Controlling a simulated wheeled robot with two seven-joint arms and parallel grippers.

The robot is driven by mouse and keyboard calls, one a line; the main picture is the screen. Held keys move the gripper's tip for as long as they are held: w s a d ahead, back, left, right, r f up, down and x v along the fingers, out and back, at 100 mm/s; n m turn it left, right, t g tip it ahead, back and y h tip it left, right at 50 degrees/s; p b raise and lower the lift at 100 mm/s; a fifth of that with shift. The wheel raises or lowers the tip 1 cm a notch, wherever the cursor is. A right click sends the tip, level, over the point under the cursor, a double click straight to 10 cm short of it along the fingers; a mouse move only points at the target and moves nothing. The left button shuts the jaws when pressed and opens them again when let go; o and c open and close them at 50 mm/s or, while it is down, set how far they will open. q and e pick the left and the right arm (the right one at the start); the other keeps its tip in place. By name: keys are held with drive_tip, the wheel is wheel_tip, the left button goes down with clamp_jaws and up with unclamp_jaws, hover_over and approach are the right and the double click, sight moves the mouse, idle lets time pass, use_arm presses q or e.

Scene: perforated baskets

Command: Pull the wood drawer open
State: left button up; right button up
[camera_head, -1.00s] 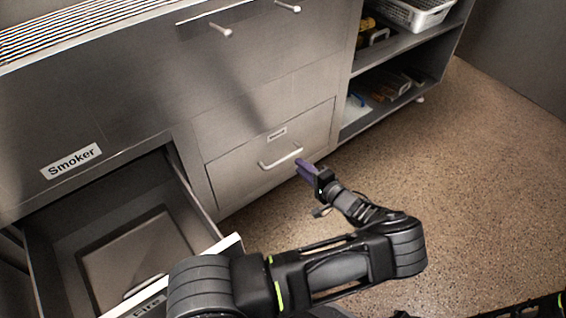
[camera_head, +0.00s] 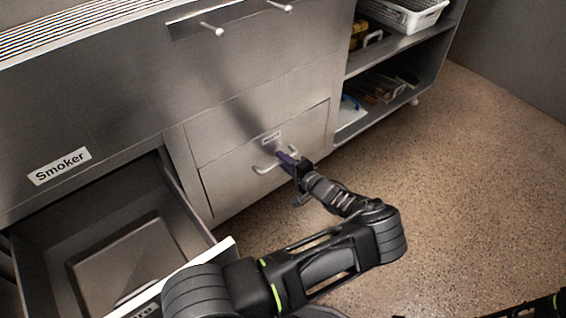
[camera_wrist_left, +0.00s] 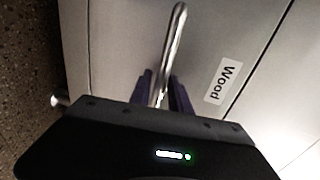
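The wood drawer (camera_head: 235,175) is a grey front in the lower cabinet, flush with its surround, so it stands closed. Its "Wood" label also shows in the left wrist view (camera_wrist_left: 224,82). Its bar handle (camera_head: 264,168) runs between the purple fingers of my left gripper (camera_head: 287,160). In the left wrist view the handle (camera_wrist_left: 175,42) passes between the two fingertips (camera_wrist_left: 164,88), with a finger on each side. The fingers look apart, not clearly pressed on the bar. My right gripper is out of view.
An open drawer (camera_head: 190,232) juts out at lower left, below the "Smoker" label (camera_head: 60,166). Open shelves (camera_head: 400,45) with a white perforated basket (camera_head: 427,17) stand at right. The speckled floor (camera_head: 480,170) is clear at right.

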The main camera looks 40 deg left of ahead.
use_arm(q)
drive_tip(key=shift+a, duration=0.15)
drive_tip(key=shift+c, duration=0.3)
clamp_jaws()
idle(1.1)
